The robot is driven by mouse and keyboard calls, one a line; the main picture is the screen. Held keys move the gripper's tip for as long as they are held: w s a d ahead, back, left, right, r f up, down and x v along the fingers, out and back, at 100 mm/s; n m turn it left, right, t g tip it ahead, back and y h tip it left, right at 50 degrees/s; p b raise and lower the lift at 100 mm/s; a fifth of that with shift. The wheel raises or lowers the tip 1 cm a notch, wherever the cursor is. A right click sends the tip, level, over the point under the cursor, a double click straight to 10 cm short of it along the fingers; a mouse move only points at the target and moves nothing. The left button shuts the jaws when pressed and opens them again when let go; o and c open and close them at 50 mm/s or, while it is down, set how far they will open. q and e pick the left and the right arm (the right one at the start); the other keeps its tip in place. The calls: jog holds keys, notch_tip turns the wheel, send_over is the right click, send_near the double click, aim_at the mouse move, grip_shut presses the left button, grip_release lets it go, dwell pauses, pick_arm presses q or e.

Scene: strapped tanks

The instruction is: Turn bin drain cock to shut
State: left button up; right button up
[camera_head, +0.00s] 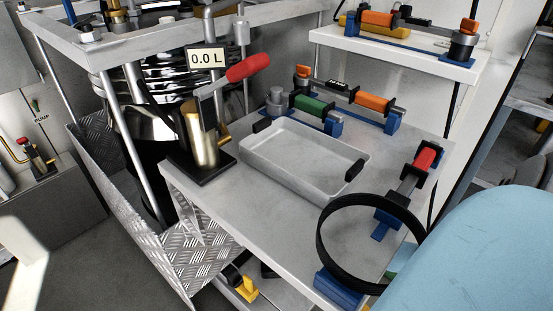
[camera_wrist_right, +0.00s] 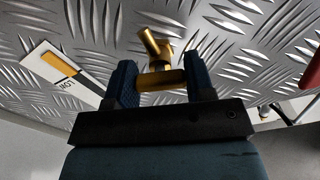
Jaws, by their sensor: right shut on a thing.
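The drain cock (camera_wrist_right: 158,44) is brass and stands against a diamond-plate metal wall (camera_wrist_right: 235,30) in the right wrist view. Its short, thick brass handle (camera_wrist_right: 162,80) lies crosswise between the fingers of my right gripper (camera_wrist_right: 160,76). The gripper is shut on this handle, with one dark blue finger at each end of it. In the head view the diamond-plate bin (camera_head: 187,256) stands at the left of the bench, and I cannot make out the cock there. My left gripper is in neither view.
A label (camera_wrist_right: 62,72) with an orange strip lies left of the cock. The bench (camera_head: 225,205) carries a shallow tray (camera_head: 300,172), a red-handled brass dispenser (camera_head: 200,135) marked 0.0 L, and several coloured clamp fixtures. A black ring (camera_head: 322,245) overhangs its front right.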

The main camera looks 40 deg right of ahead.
jog(key=m, duration=0.3)
jog(key=shift+m, duration=0.4)
jog(key=m, duration=0.3)
jog(key=shift+m, duration=0.3)
jog(key=m, duration=0.5)
jog(key=shift+m, duration=1.3)
jog(key=o, duration=0.9)
